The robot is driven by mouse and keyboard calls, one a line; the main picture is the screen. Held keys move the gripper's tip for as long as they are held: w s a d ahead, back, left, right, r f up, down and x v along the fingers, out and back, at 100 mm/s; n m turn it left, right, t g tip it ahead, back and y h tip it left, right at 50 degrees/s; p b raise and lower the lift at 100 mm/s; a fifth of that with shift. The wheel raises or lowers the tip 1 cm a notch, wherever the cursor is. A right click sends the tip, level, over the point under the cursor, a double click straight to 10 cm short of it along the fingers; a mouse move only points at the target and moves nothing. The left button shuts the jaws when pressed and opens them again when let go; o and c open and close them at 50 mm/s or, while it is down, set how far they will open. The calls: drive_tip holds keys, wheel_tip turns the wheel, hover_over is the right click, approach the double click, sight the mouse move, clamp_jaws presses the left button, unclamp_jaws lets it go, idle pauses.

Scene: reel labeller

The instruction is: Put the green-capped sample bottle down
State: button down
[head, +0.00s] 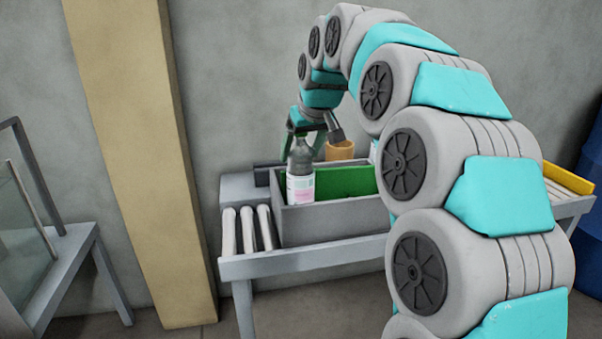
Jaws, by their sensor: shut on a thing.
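The sample bottle (301,172) is grey-green and translucent, with a white and pink label low on its body. It is upright. My gripper (306,134) is above it, shut on its top, and the fingers largely hide the cap. The bottle overlaps the left end of a grey bin (335,224) with a green inside. I cannot tell whether its base touches anything or hangs clear.
The bin stands on a grey roller table (300,264), with bare white rollers (247,230) at its left. An orange-brown cylinder (340,150) is behind the bin. A yellow bar (568,178) lies at the right end.

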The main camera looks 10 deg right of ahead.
sight(301, 172)
drive_tip(key=shift+f, duration=2.9)
unclamp_jaws()
drive_tip(key=v, duration=1.2)
drive_tip(key=shift+s, duration=0.1)
drive_tip(key=s+f+g, duration=0.2)
drive_tip(key=s+f, duration=0.7)
drive_tip(key=s, duration=0.3)
drive_tip(key=s+f+m+g, duration=0.1)
drive_tip(key=s+f+g, duration=0.2)
drive_tip(key=s+f, duration=0.6)
drive_tip(key=s+a+f+m+g+h, duration=0.1)
drive_tip(key=s+f+g, duration=0.1)
drive_tip(key=s+f, duration=0.8)
drive_tip(key=s, duration=0.6)
drive_tip(key=shift+s+g, duration=0.3)
drive_tip(key=shift+s, duration=0.05)
drive_tip(key=shift+a, duration=0.1)
